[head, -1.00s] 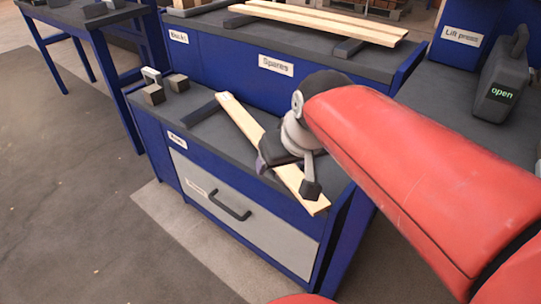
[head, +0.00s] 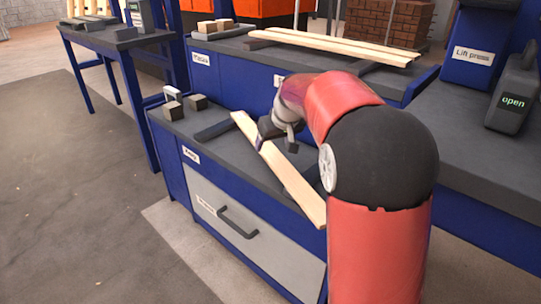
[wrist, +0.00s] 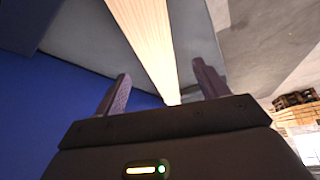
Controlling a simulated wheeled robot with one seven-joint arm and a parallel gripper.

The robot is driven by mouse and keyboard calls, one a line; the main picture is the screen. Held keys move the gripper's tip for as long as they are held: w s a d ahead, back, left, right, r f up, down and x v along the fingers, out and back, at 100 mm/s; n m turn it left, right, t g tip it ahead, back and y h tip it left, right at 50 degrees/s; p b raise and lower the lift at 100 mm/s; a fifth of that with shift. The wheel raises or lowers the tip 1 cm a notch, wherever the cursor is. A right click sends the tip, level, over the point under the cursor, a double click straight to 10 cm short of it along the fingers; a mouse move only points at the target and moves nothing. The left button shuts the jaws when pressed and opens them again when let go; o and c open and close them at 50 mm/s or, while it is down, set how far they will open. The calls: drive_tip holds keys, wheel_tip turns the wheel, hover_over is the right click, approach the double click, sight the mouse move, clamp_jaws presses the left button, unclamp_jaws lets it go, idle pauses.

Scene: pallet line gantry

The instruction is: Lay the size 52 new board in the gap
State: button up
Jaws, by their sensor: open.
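A pale wooden board (head: 291,181) lies slanted on the dark top of the near blue bench, its near end at the front edge. No size mark is readable on it. My gripper (head: 264,136) is at the far half of this board. In the wrist view the board (wrist: 146,35) runs between the two spread fingers of my gripper (wrist: 161,78), with room on both sides, so it is not clamped. Two more pale boards (head: 340,46) lie on dark supports on the back bench. The gap cannot be made out.
The near bench (head: 185,127) has a closed grey drawer (head: 232,217) and small dark blocks on top. A lift press (head: 473,55) and a device reading "open" (head: 511,95) stand at right. Another table (head: 88,40) stands at left, with open floor before it.

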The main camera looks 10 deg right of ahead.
sight(271, 152)
drive_tip(key=x, duration=0.4)
drive_tip(key=shift+w+d+f, duration=0.25)
drive_tip(key=shift+f, duration=0.05)
drive_tip(key=shift+c, duration=0.4)
drive_tip(key=c, duration=1.2)
drive_tip(key=shift+r, duration=0.15)
